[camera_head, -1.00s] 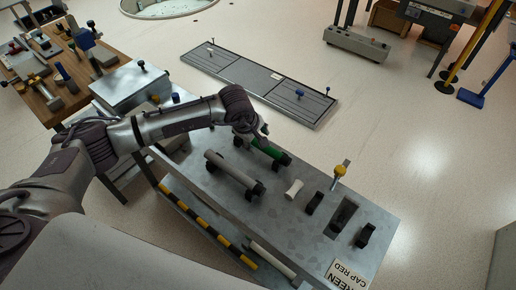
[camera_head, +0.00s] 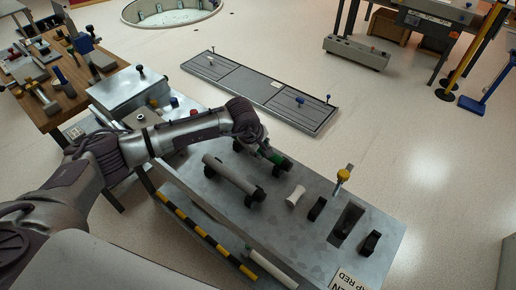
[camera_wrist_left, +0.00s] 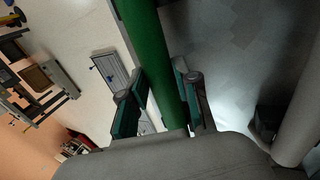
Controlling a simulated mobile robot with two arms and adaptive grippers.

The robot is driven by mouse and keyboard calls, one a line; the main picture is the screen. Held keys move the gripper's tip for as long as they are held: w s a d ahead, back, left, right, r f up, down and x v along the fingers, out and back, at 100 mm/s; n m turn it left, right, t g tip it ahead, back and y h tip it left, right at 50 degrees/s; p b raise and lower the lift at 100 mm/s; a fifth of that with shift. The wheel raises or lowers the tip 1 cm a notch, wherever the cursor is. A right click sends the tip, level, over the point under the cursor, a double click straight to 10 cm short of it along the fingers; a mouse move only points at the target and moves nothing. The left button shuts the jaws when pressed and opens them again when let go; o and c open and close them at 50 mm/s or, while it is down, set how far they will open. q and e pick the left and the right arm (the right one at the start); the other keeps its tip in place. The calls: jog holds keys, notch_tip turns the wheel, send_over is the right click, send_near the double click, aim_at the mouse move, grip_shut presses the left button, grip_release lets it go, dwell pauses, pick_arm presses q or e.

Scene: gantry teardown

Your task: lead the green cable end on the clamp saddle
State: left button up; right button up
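The green cable end (camera_head: 279,159) is a thick green rod low over the grey bench, at a black holder near its far edge. It also shows in the left wrist view (camera_wrist_left: 164,65), running between the fingers. My left gripper (camera_head: 266,152) reaches it from above; its fingers (camera_wrist_left: 161,88) lie close against both sides of the rod and look shut on it. The gripper hides part of the rod. Black saddle-like blocks (camera_head: 316,208) (camera_head: 370,242) stand toward the bench's right end; I cannot tell which is the clamp saddle. My right gripper is not in view.
A grey tube (camera_head: 230,173) on black holders lies beside the green rod. A white spool (camera_head: 295,195), a yellow-knobbed post (camera_head: 343,175) and a dark slot (camera_head: 347,221) are farther right on the bench (camera_head: 300,236). A low panel (camera_head: 260,90) lies on the floor behind.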

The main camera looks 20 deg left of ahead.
pick_arm(q)
grip_shut()
jog(key=shift+r+p, duration=1.65)
jog(key=shift+r, duration=1.4)
jog(key=shift+f, duration=0.1)
